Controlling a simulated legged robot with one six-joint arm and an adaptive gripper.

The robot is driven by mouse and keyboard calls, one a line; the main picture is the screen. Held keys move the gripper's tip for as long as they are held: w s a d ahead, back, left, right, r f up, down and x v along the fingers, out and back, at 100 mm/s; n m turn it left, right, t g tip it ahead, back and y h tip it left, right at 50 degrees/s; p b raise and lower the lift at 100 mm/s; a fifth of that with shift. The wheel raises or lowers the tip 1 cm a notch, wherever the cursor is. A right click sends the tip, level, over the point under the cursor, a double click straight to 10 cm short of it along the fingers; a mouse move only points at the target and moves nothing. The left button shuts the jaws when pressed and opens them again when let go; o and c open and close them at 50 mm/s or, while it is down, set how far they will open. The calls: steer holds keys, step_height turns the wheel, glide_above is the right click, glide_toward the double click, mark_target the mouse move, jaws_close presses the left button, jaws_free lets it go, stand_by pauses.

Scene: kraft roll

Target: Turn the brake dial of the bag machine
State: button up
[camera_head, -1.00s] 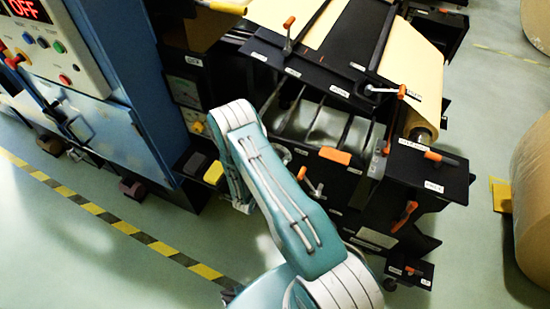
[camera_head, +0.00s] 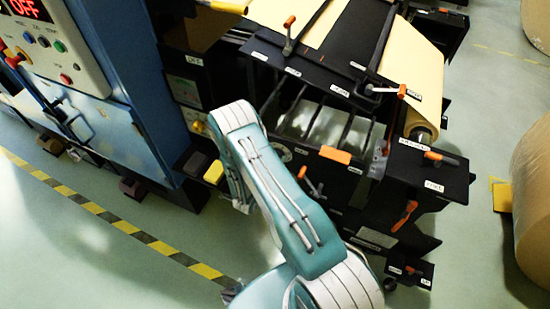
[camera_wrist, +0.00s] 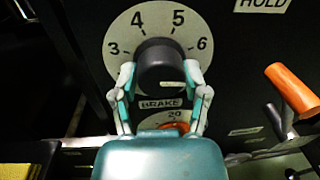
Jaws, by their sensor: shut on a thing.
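In the wrist view the brake dial has a round black knob (camera_wrist: 160,66) in front of a pale disc (camera_wrist: 122,30) with the numbers 3, 4, 5 and 6 showing. A BRAKE label (camera_wrist: 160,103) sits below it. My gripper (camera_wrist: 160,76) is shut on the knob, with one finger on its left side and one on its right. A small pale mark shows low on the knob's face. In the head view my arm hides the gripper and the knob; the bag machine (camera_head: 405,170) stands beyond the arm.
An orange-tipped lever (camera_wrist: 292,90) sticks out to the right of my gripper. A HOLD label (camera_wrist: 262,4) is above right. In the head view a blue cabinet (camera_head: 115,125) stands left, and a large paper roll (camera_head: 532,205) stands right.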

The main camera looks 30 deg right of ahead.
steer(key=n, duration=0.4)
steer(key=shift+w+r+n, duration=0.1)
steer(key=shift+w+n, duration=0.1)
steer(key=shift+n, duration=0.2)
steer(key=n, duration=0.4)
steer(key=shift+t, duration=0.4)
steer(key=n, duration=0.4)
steer(key=shift+n, duration=0.4)
steer(key=n, duration=0.4)
steer(key=shift+t, duration=0.4)
steer(key=n, duration=0.4)
steer(key=shift+n+y, duration=0.3)
steer(key=shift+n, duration=0.1)
steer(key=n, duration=0.3)
steer(key=shift+s+n+t+y, duration=0.1)
steer(key=shift+n+t+y, duration=0.2)
steer(key=shift+n, duration=0.1)
steer(key=n, duration=0.4)
steer(key=shift+n, duration=0.3)
steer(key=shift+n+y, duration=0.3)
steer(key=shift+n, duration=1.6)
